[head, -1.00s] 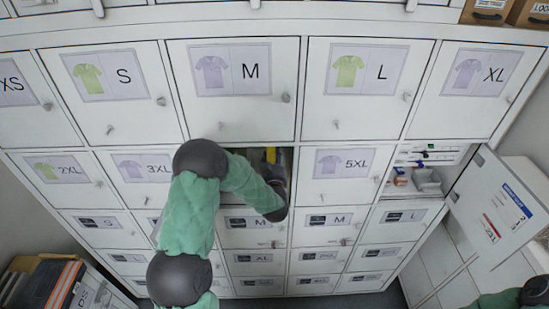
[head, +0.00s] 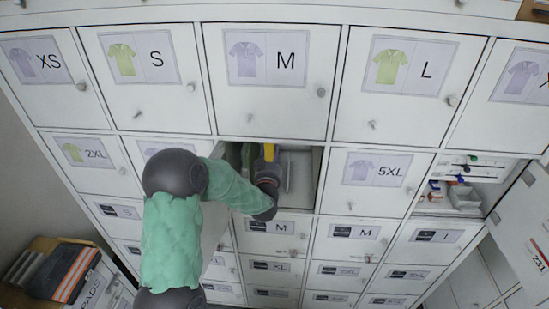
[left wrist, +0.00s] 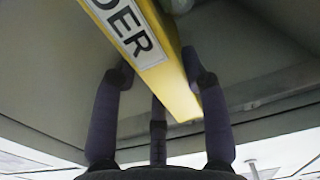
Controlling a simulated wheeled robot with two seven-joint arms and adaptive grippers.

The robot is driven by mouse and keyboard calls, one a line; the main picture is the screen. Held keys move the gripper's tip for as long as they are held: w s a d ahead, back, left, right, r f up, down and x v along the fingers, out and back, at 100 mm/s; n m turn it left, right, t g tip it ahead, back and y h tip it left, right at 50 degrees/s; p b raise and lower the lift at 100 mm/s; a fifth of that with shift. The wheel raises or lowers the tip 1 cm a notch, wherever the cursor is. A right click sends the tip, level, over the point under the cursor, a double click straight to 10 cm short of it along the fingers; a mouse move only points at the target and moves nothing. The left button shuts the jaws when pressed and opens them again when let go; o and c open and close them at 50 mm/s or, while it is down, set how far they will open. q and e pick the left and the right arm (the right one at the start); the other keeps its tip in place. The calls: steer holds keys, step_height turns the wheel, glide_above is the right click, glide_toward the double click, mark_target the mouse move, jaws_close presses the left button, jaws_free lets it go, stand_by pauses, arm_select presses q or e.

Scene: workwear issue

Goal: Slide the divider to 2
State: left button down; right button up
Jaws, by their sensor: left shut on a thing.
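The yellow divider (head: 268,152) stands in an open compartment (head: 303,168) below the M door, roughly midway across its width. My left gripper (head: 268,168) reaches into this compartment and is shut on the divider. In the left wrist view the divider (left wrist: 178,85) runs up between the fingers of the gripper (left wrist: 158,82), with a white label whose letters "DER" show. My left arm hides the compartment's lower left part. I see no number marks inside. My right gripper is out of view.
Closed locker doors with knobs surround the compartment, such as the M door (head: 275,75) and the 5XL door (head: 370,180). An open compartment with small supplies (head: 455,195) and a swung-open door (head: 525,225) are at right. A box with folded workwear (head: 65,270) stands lower left.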

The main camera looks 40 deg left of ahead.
arm_select(q)
steer(key=c, duration=0.6)
jaws_free()
steer(key=shift+s+d, duration=0.1)
steer(key=v, duration=1.1)
steer(key=shift+s+d, duration=0.1)
steer(key=shift+s, duration=0.25)
